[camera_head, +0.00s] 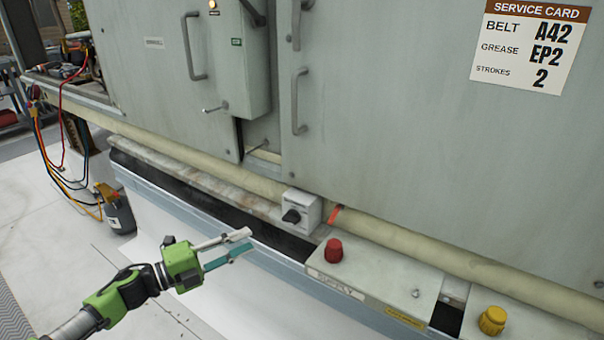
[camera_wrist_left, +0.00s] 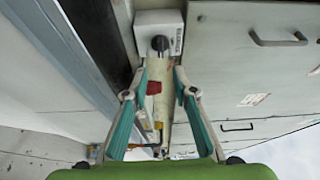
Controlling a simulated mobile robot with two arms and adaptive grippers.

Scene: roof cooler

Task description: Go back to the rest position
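My left gripper (camera_head: 248,243) reaches in from the lower left, in front of the blue-grey ledge below the cooler cabinet. Its two fingers are apart, with nothing held between them. In the left wrist view the open fingers (camera_wrist_left: 160,72) frame a beige pipe and a red object behind them. The grey switch box (camera_head: 301,210) with a black knob is right of the fingertips and apart from them in the head view; it also shows at the top of the wrist view (camera_wrist_left: 165,30). My right gripper is not in view.
The grey cabinet (camera_head: 390,150) with handles fills the back. A red knob (camera_head: 333,250) and a yellow knob (camera_head: 493,320) stand on the ledge at right. The pale floor (camera_head: 60,260) beside my arm is clear.

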